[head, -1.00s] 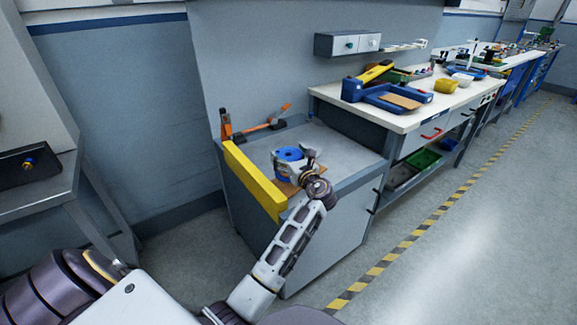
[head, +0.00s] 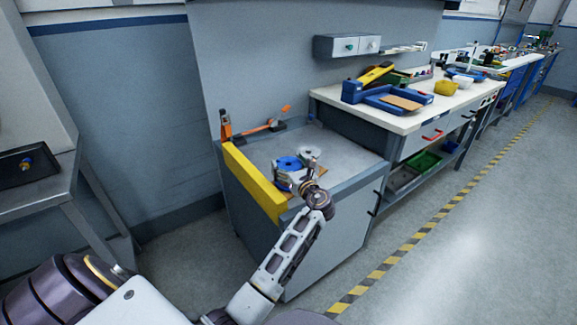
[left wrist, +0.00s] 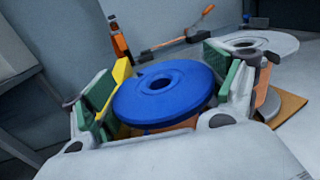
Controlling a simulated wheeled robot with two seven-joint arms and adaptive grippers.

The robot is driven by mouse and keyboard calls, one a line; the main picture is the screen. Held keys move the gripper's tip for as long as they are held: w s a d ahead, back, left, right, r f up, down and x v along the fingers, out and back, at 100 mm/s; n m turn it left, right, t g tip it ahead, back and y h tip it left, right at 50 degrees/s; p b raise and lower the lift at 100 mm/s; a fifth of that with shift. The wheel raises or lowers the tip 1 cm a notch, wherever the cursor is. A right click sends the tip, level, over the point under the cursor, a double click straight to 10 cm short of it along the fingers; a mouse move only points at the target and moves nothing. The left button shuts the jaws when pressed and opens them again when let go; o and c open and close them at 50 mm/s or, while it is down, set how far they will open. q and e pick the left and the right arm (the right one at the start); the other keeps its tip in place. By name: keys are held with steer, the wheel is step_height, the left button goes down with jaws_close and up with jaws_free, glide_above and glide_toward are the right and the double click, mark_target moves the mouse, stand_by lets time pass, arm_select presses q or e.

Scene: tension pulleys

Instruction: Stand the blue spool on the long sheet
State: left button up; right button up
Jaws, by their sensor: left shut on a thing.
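The blue spool (head: 288,163) is over the grey cabinet top, with its round blue flange facing up. In the left wrist view the blue spool (left wrist: 163,90) sits between the green pads of my left gripper (left wrist: 165,98), and the gripper is shut on it. The left gripper (head: 292,174) also shows in the head view. A brown sheet (left wrist: 291,106) shows in the left wrist view, lying flat to the right, partly hidden by a finger. I cannot tell its full length or whether the spool touches the surface. My right gripper is out of view.
A pale grey spool (left wrist: 258,43) stands just right of the blue one, close to the gripper's right finger. A yellow bar (head: 252,180) edges the cabinet's left side. An orange-handled tool (head: 265,126) lies at the back. The cabinet top (head: 345,157) is clear on the right.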

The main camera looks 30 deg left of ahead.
arm_select(q)
steer(key=shift+r, duration=0.1)
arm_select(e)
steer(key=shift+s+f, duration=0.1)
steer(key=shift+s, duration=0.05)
arm_select(q)
steer(key=o, duration=1.4)
steer(key=shift+c, duration=0.2)
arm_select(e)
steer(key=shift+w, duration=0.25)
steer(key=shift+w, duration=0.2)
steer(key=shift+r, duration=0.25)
